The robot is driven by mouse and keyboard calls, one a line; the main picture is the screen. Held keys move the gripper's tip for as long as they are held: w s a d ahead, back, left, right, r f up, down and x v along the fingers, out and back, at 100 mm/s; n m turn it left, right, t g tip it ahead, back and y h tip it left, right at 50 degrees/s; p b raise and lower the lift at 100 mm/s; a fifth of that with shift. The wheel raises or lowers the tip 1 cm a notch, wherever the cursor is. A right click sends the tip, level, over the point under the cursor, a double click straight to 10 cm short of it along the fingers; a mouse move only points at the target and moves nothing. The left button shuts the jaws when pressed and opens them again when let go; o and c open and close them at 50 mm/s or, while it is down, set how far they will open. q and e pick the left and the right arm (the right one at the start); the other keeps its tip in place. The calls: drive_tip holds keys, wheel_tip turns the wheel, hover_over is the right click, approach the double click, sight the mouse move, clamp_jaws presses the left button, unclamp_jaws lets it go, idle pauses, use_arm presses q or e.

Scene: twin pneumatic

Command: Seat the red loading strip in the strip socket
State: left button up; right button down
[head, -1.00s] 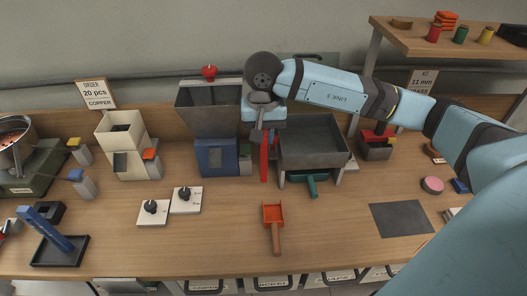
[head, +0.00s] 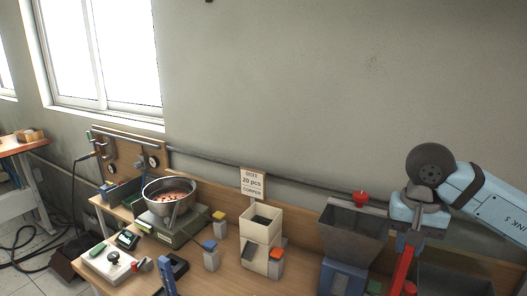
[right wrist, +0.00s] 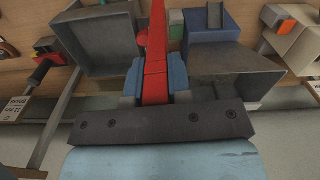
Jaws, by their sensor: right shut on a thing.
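My right gripper (head: 408,240) is shut on the red loading strip (head: 402,272), which hangs upright below it at the right of the head view. The strip's lower end is cut off there. In the right wrist view the red strip (right wrist: 155,68) is between the blue-grey fingers of the gripper (right wrist: 154,85) and runs away from the camera. I cannot make out the strip socket for sure, nor whether the strip touches anything at its far end. My left gripper is not in view.
Beside the strip stand a dark hopper (head: 352,232) on a blue machine (head: 340,279) and a grey tray (right wrist: 100,42). Further left are a cream bin (head: 262,225), a bowl of copper pieces (head: 170,192) and a blue upright bar (head: 168,280).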

drive_tip(key=s+a+f+n+p, duration=0.2)
drive_tip(key=a+f+n+p, duration=0.3)
drive_tip(key=a+f+p, duration=0.1)
wheel_tip(320, 180, down, 3)
drive_tip(key=shift+s+r+p, duration=0.1)
drive_tip(key=shift+s+p, duration=0.3)
drive_tip(key=shift+p, duration=0.3)
drive_tip(key=shift+s, duration=0.1)
